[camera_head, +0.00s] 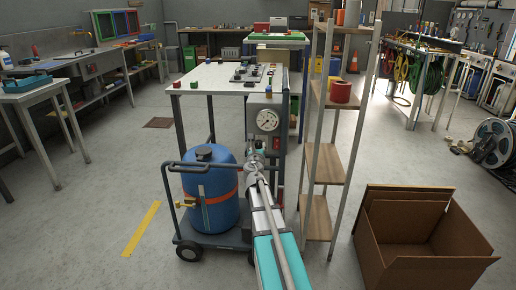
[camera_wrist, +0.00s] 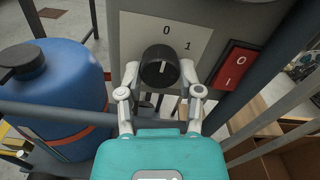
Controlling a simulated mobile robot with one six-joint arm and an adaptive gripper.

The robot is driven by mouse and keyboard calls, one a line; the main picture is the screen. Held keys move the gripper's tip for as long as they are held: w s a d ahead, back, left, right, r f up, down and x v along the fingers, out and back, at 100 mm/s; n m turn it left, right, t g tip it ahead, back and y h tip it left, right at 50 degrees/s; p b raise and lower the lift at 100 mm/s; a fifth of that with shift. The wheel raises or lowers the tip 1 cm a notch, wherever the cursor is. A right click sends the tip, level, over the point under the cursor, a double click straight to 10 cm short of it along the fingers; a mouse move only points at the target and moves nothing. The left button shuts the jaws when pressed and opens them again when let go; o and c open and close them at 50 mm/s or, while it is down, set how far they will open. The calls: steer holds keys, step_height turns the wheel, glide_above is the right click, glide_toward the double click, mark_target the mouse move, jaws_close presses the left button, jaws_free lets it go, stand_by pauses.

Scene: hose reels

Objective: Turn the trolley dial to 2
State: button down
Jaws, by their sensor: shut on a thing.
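The trolley (camera_head: 215,240) carries a blue tank and a grey panel with a round gauge (camera_head: 267,120). In the wrist view the black dial (camera_wrist: 157,62) sits on a pale plate (camera_wrist: 190,28) marked 0 above it and 1 to the upper right. A short pale line shows on the dial's face, but I cannot read its exact setting. No 2 is visible. My gripper (camera_wrist: 159,72) is shut on the dial, one finger on each side. In the head view my gripper (camera_head: 256,160) is at the panel below the gauge and hides the dial.
A red switch (camera_wrist: 235,66) marked 0 and 1 is right of the dial. The blue tank (camera_head: 213,190) stands close left of my arm. A wooden shelf rack (camera_head: 322,165) and an open cardboard box (camera_head: 415,250) are at right. Floor at left is mostly clear.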

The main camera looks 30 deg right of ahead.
steer(key=shift+m, duration=0.3)
steer(key=m, duration=0.4)
steer(key=shift+w, duration=0.1)
steer(key=m, duration=0.5)
steer(key=shift+a+m, duration=0.1)
steer(key=shift+m, duration=0.2)
steer(key=m, duration=0.4)
steer(key=shift+m, duration=0.3)
steer(key=m, duration=0.4)
steer(key=shift+r+m, duration=0.1)
steer(key=shift+m, duration=0.3)
steer(key=shift+c, duration=1.3)
jaws_free()
